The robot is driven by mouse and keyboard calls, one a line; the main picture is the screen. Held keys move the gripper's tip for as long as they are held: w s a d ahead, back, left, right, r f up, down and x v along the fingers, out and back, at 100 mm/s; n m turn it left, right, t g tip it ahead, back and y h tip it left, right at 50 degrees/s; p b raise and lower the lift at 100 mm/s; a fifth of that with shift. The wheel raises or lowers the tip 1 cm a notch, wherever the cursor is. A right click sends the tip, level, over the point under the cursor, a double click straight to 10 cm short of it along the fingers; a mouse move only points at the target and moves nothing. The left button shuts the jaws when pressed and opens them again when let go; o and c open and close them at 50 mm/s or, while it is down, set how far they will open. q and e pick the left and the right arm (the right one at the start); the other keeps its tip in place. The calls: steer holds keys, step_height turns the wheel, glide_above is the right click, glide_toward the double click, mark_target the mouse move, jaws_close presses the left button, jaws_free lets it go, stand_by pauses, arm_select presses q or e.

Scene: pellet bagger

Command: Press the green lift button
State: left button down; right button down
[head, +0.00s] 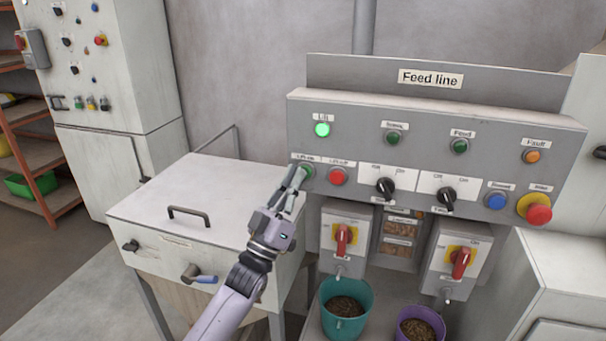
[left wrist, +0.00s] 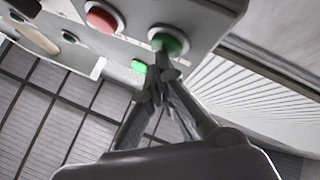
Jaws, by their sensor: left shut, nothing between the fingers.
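The green lift button (head: 306,171) sits at the left end of the lower row on the grey Feed line panel (head: 400,136). It also shows in the left wrist view (left wrist: 169,41). My left gripper (head: 299,172) is shut and empty, with its fingertips at the green button and partly covering it. In the left wrist view the fingertips (left wrist: 160,72) lie just below the button; I cannot tell whether they touch it. The green lift lamp (head: 322,130) above is lit. My right gripper is not in view.
A red button (head: 336,176) is close to the right of the green one. Black selector knobs (head: 386,188), a blue button (head: 496,201) and a red emergency stop (head: 538,214) lie farther right. A white chest (head: 200,205) with a handle stands left. A teal bucket (head: 347,318) stands below.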

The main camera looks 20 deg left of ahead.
arm_select(q)
steer(key=shift+s+p, duration=0.3)
steer(key=shift+s, duration=0.4)
steer(key=s+p, duration=0.2)
steer(key=s, duration=0.4)
steer(key=shift+a+p, duration=0.15)
steer(key=shift+p, duration=0.15)
steer(key=shift+f, duration=0.15)
